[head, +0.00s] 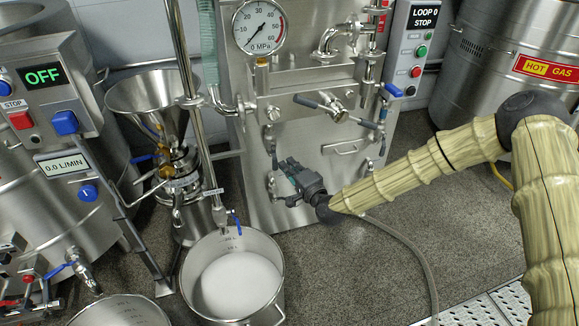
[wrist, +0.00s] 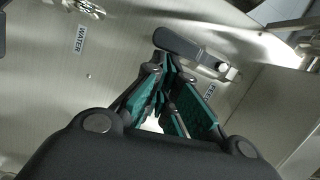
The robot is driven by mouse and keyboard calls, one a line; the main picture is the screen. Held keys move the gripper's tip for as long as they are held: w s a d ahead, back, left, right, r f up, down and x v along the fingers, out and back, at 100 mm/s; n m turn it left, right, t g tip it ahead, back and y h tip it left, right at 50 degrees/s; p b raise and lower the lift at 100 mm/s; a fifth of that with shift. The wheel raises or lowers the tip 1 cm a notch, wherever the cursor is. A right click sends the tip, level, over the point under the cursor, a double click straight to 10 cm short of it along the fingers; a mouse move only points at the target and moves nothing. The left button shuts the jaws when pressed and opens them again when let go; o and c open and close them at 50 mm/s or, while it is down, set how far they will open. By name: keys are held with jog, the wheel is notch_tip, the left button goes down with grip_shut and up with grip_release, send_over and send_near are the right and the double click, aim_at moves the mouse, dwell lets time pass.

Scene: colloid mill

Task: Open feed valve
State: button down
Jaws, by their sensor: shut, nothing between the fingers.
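The feed valve shows in the wrist view as a dark grey lever handle (wrist: 185,48) with a pale pivot end, beside a partly hidden label (wrist: 210,91) of which only "FEE" reads. My gripper (wrist: 170,72) is shut and empty. Its fingertips overlap the lever's near side in the wrist view; I cannot tell whether they touch it. In the head view my gripper (head: 287,168) is low in front of the steel machine panel (head: 310,165) and hides part of the valve fittings there.
A label reading "WATER" (wrist: 80,39) is on the same panel. A steel pot of white liquid (head: 236,285) stands on the floor at front left. A mill with a funnel (head: 150,100) is left of the panel. A grey hose (head: 410,255) crosses the floor at right.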

dwell(0.3)
jog(key=s+d+p, duration=0.1)
jog(key=s+d, duration=0.5)
jog(key=d, duration=0.3)
jog(key=shift+s+d+r, duration=0.15)
jog(key=shift+s+d, duration=0.1)
jog(key=shift+d, duration=0.1)
dwell(0.4)
